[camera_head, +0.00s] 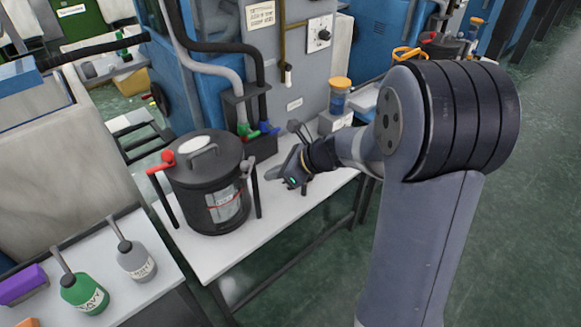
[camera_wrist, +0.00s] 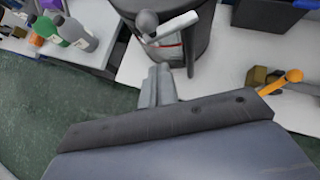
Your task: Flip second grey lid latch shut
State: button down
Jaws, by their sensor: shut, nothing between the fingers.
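A round black pot (camera_head: 208,205) with a black lid (camera_head: 220,151) stands on a white table. A grey latch (camera_head: 245,167) sits at the lid's right edge, and a red latch (camera_head: 167,157) at its left. In the wrist view a grey knob (camera_wrist: 147,21) and a pale lever show against the pot wall (camera_wrist: 200,28). My gripper (camera_head: 270,174) is just right of the pot, at about lid height. Its fingers (camera_wrist: 160,73) are shut and empty, a little below the grey knob in the wrist picture. Whether they touch the latch is unclear.
The white table (camera_head: 215,260) has bare space in front of the pot. Green (camera_head: 83,293) and grey (camera_head: 135,260) bottles stand at lower left. A machine with hoses (camera_head: 215,65) rises behind.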

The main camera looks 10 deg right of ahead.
aim_at(248, 172)
jog(key=shift+w+a+r, duration=0.3)
jog(key=shift+w+a, duration=0.1)
jog(key=shift+a, duration=0.35)
jog(key=shift+w+a+r, duration=0.25)
jog(key=shift+w+a, duration=0.15)
jog(key=shift+a, duration=0.35)
